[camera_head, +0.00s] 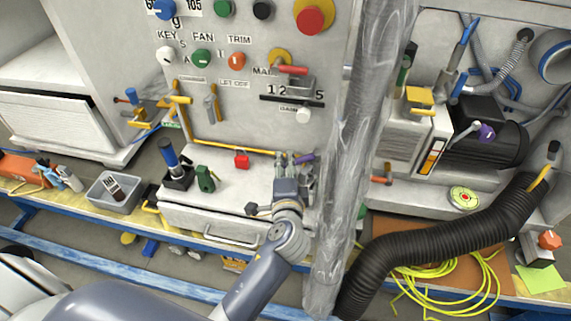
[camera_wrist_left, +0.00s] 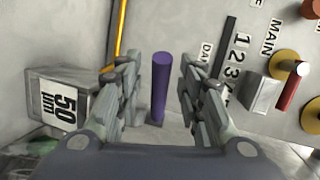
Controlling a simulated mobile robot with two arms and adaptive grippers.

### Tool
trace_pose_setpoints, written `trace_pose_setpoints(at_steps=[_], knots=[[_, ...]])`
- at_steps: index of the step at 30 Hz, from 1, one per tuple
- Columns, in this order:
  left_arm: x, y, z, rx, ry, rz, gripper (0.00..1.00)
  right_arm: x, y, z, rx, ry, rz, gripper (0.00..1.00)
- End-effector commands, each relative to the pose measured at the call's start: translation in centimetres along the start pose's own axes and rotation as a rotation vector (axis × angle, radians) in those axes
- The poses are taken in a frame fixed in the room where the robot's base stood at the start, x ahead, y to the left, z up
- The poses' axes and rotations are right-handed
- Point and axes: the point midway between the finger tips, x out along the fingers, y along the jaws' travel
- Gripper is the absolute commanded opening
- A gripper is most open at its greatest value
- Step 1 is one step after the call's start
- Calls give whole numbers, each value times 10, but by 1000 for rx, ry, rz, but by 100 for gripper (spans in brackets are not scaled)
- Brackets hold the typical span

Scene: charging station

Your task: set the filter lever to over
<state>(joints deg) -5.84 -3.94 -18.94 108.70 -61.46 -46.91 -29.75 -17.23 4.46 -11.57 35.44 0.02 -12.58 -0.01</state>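No label reading "filter" or "over" is legible, so I cannot tell for sure which lever is meant. A purple handle (camera_wrist_left: 160,88) stands between the fingers of my left gripper (camera_wrist_left: 158,92) in the left wrist view, with a gap on both sides. The gripper is open around it. Another purple knob (camera_head: 487,131) is on the machine at the right. My right gripper is not in view.
A red-handled lever (camera_head: 292,70) and a numbered slider (camera_head: 290,98) are on the panel above. A yellow rail (camera_head: 232,148) runs behind. A box marked 50 mm (camera_wrist_left: 57,105) is left of the fingers. A plastic-wrapped column (camera_head: 350,150) stands close at right, beyond it a black hose (camera_head: 440,232).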

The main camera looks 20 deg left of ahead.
Motion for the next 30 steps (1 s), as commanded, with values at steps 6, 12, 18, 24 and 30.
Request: trace_pose_setpoints(at_steps=[6,12,18,24,30], knots=[[-46,2,0,-2,0,5,35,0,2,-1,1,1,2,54],[-84,2,1,-1,-1,5,35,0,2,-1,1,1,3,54],[-104,1,0,0,-1,3,35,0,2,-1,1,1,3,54],[-107,1,0,0,-1,2,35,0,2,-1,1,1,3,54],[-106,2,1,-3,-3,6,20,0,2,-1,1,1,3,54]])
